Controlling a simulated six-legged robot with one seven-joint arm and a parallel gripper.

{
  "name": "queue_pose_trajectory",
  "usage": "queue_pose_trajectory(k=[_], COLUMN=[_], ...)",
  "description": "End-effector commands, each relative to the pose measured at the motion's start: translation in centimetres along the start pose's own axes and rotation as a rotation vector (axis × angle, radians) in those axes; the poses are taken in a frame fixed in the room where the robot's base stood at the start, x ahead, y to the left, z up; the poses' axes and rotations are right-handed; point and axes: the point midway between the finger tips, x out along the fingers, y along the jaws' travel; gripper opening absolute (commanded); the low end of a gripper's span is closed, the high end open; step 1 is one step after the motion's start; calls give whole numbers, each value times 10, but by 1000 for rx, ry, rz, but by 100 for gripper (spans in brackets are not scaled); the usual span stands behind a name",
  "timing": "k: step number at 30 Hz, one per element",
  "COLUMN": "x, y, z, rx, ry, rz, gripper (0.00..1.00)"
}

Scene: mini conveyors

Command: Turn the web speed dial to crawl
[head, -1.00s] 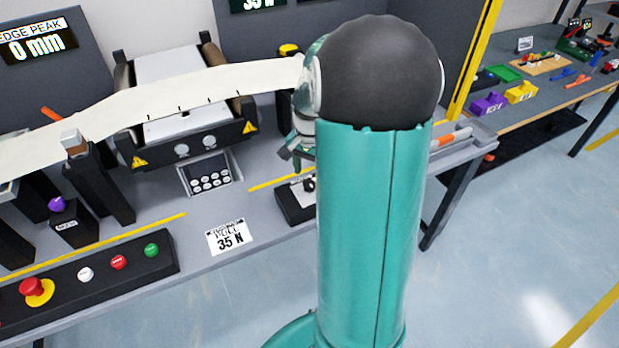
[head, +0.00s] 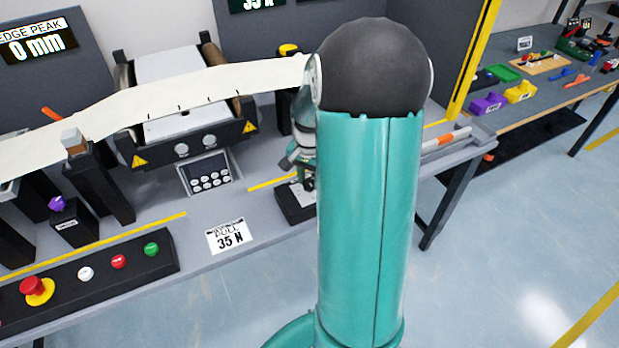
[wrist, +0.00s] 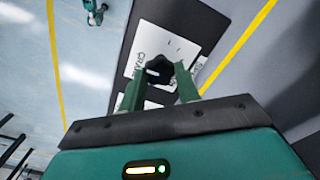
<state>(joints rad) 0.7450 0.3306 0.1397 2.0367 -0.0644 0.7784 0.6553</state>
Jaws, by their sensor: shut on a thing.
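The web speed dial is a dark knob (wrist: 159,69) on a white-faced plate on a dark box. In the wrist view the word CRAWL shows on the plate's left side (wrist: 138,62). My gripper (wrist: 160,82) is shut on the knob, one green finger on each side of it. In the head view the box (head: 290,205) stands near the bench's front edge, and my gripper (head: 302,172) reaches down to it. My arm hides the right part of the box there. The knob's pointer direction cannot be told clearly.
A white web (head: 200,92) runs over rollers behind the dial. A small keypad (head: 207,172), a 35 N card (head: 230,236) and a button panel (head: 110,270) with a red stop button lie to the left. Open floor is at the right.

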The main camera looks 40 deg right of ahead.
Motion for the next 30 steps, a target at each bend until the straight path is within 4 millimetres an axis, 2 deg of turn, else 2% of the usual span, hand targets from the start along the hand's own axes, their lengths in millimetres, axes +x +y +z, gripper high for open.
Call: queue_pose_trajectory(k=[11, 30], x=[0, -1], y=[0, -1], z=[0, 0], rx=[-141, -644], ry=[1, 2], rz=[-1, 0], gripper=[10, 10])
